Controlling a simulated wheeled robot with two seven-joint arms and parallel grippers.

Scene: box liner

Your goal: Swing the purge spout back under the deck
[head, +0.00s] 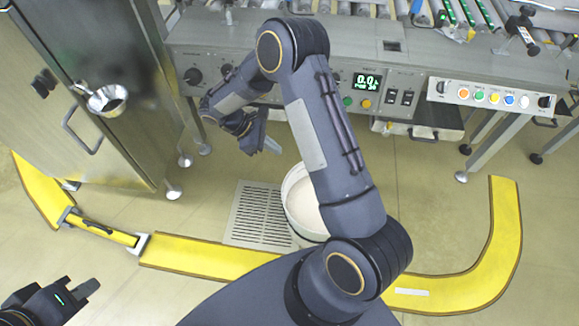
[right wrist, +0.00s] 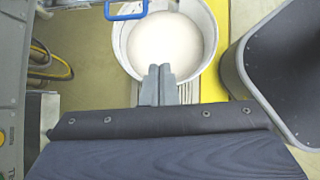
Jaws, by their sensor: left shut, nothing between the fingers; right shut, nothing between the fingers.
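The grey steel deck (head: 225,50) with its control front runs across the top of the head view. A blue loop handle (right wrist: 126,12) shows at the top edge of the right wrist view, above the bucket's rim. What it is fixed to is out of frame, so I cannot tell whether it belongs to the purge spout. I cannot make out the spout in the head view; my right arm covers part of the area below the deck. My right gripper (head: 270,146) is shut and empty below the deck front; its fingertips (right wrist: 157,72) show over the bucket. My left gripper (head: 88,291) is shut and empty at lower left.
A white bucket (head: 298,190) with pale contents stands on the floor beside a drain grate (head: 258,216), partly behind my arm. A steel cabinet (head: 110,150) carrying a metal cup (head: 107,100) stands left. A yellow floor barrier (head: 200,259) curves around the front.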

